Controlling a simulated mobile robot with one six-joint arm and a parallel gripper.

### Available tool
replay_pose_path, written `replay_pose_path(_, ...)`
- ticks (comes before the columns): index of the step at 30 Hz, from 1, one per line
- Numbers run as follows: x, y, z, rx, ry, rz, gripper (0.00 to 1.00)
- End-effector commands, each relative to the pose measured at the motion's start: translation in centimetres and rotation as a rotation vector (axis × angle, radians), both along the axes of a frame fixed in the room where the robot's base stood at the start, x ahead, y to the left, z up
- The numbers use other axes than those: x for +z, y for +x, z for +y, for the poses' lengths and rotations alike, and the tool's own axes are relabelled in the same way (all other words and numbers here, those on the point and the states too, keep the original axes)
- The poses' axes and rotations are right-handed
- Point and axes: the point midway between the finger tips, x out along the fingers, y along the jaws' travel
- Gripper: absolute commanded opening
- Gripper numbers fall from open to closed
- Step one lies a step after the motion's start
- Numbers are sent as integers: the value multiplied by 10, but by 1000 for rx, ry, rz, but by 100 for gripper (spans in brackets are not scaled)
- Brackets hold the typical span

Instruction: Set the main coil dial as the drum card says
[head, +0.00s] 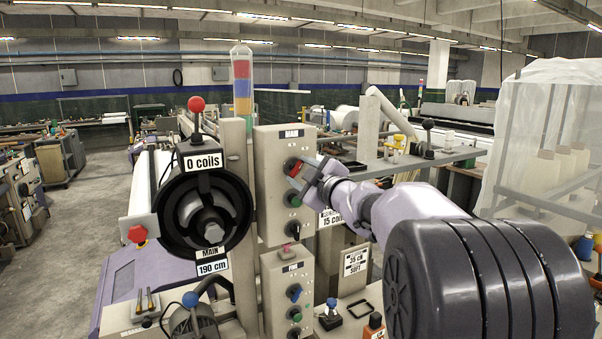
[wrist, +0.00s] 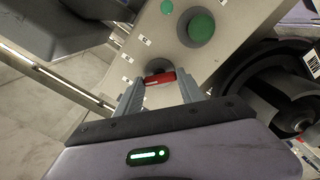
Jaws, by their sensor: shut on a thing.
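The main coil dial (head: 291,166) is a red-handled knob near the top of the grey box labelled MAIN. My gripper (head: 303,174) reaches it from the right. In the wrist view, my gripper (wrist: 160,84) is shut on the red dial handle (wrist: 160,78), with one finger on each side. The black drum (head: 171,205) stands left of the box. Its upper label (head: 203,161) reads "0 coils"; its lower label (head: 212,262) reads "MAIN 190 cm". A card (head: 331,219) behind my gripper reads "15 coils", its upper line partly hidden. The dial's scale is too small to read.
A green button (head: 294,200) sits below the dial; it also shows in the wrist view (wrist: 201,27). A lower box (head: 290,267) labelled FINE has blue and green knobs. Another card (head: 355,262) reads "35 cm SOFT".

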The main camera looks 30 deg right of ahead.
Motion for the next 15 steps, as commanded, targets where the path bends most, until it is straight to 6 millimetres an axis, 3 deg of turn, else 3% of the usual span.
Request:
replay_pose_path(1,0,0,0,0,0,0,49)
replay_pose_path(4,0,0,0,0,0,0,67)
replay_pose_path(15,0,-6,-1,-1,1,0,67)
